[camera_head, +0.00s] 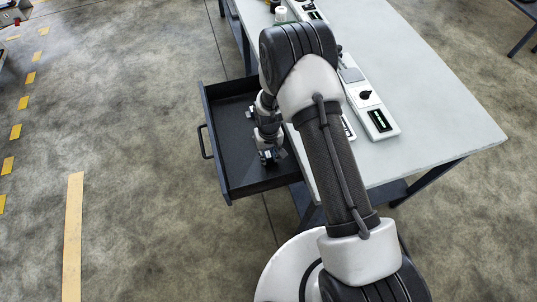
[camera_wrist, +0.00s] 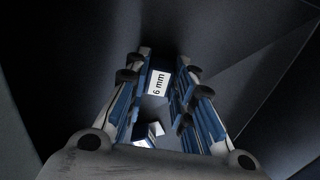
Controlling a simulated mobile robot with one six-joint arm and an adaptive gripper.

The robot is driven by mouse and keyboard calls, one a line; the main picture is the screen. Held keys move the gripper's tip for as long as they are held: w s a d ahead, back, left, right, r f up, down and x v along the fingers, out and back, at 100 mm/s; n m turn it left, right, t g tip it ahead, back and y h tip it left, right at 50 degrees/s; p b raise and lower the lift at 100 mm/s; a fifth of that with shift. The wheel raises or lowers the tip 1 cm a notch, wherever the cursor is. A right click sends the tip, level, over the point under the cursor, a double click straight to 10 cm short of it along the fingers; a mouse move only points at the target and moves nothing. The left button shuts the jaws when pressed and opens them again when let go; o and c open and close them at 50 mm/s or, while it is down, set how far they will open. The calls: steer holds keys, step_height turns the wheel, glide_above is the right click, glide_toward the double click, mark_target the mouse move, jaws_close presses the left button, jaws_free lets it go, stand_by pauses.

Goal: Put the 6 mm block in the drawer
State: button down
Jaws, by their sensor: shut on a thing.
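The drawer (camera_head: 233,130) is pulled out from the left side of the table, its dark floor showing. My gripper (camera_head: 269,157) points down into the drawer near its front right part; whether the block touches the floor cannot be told. In the wrist view, my gripper (camera_wrist: 161,88) is shut on the 6 mm block (camera_wrist: 159,84), whose white "6 mm" label shows between the blue-padded fingers.
The grey table (camera_head: 440,110) stands to the right of the drawer. The drawer's front handle (camera_head: 205,141) sticks out left. Open floor lies left of the drawer.

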steer(key=shift+r, duration=0.1)
steer(key=shift+f, duration=0.2)
steer(key=c, duration=1.4)
jaws_free()
steer(key=shift+o, duration=0.2)
steer(key=shift+r, duration=0.1)
